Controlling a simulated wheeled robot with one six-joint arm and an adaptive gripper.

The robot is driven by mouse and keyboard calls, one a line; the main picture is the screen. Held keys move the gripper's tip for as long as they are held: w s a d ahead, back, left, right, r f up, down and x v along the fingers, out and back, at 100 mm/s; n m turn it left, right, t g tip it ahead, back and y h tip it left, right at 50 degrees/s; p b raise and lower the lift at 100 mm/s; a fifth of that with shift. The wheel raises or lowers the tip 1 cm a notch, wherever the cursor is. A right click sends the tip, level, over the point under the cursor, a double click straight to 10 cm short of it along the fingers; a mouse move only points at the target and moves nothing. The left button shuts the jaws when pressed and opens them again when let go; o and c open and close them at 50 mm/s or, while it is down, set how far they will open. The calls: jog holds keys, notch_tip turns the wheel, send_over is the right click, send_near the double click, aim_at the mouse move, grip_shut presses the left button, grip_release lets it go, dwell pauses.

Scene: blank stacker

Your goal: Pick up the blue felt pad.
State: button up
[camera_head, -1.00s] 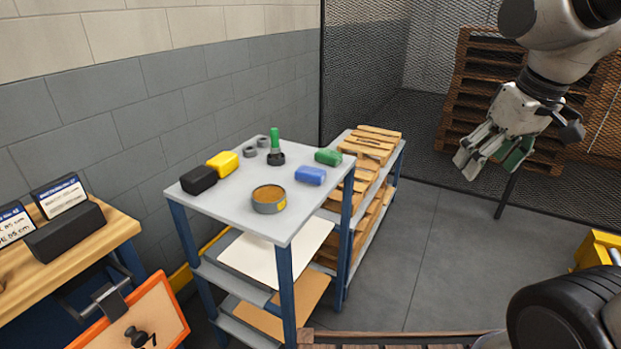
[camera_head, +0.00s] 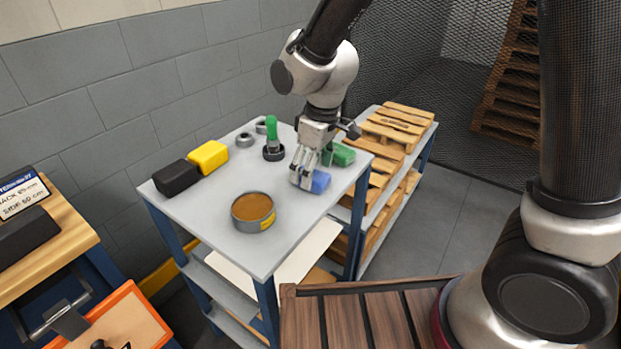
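The blue felt pad (camera_head: 320,182) lies on the grey top of a shelf cart (camera_head: 222,252), near its right edge. My gripper (camera_head: 308,178) points down at the pad from above, its fingers at the pad's left end and over it. The fingers cover part of the pad. I cannot tell whether they touch it or how far apart they are.
A green pad (camera_head: 343,155) lies just behind the blue one. A green-handled tool (camera_head: 272,140), grey rings (camera_head: 245,139), a yellow block (camera_head: 208,157), a black block (camera_head: 176,177) and a round tin (camera_head: 253,212) share the top. Wooden pallets (camera_head: 392,130) stand to the right.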

jog(key=shift+w+a+f, duration=0.1)
jog(key=shift+f, duration=1)
jog(key=shift+f, duration=0.25)
jog(key=c, duration=0.9)
jog(key=shift+o, duration=0.2)
